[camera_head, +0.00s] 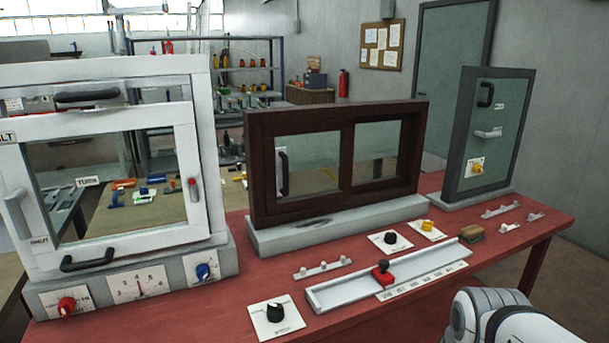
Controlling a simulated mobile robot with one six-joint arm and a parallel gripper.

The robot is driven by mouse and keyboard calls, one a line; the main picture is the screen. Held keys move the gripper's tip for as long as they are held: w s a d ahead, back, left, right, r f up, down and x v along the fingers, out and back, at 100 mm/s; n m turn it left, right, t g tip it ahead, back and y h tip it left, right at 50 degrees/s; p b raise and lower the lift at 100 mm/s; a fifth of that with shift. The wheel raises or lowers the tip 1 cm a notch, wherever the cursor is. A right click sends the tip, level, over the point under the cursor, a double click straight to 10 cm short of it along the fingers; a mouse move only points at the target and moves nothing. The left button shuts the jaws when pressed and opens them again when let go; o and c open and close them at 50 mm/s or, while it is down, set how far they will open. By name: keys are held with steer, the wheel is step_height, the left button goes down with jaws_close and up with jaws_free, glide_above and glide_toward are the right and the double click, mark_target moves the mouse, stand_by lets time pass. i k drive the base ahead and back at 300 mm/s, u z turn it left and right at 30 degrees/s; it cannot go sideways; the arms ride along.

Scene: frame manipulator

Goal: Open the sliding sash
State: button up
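A dark brown wooden window frame (338,114) with two glass panes stands on a pale base in the middle of the red bench. A vertical black handle (283,173) is on the left side of its left pane, which looks like the sliding sash (315,165). Both panes fill the frame side by side, and I see no clear gap. My gripper is not in view. Only a white and black part of my arm shows at the bottom right, in front of the bench and apart from the window.
A white framed unit (100,110) with handles and dials stands at the left. A grey framed panel (490,135) stands at the right. A slider track (350,290) with a red knob (382,273), dials and small switches lie in front of the window.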

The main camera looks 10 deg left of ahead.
mark_target(279, 173)
steer(key=z, duration=0.05)
steer(key=i, duration=1)
steer(key=u, duration=0.05)
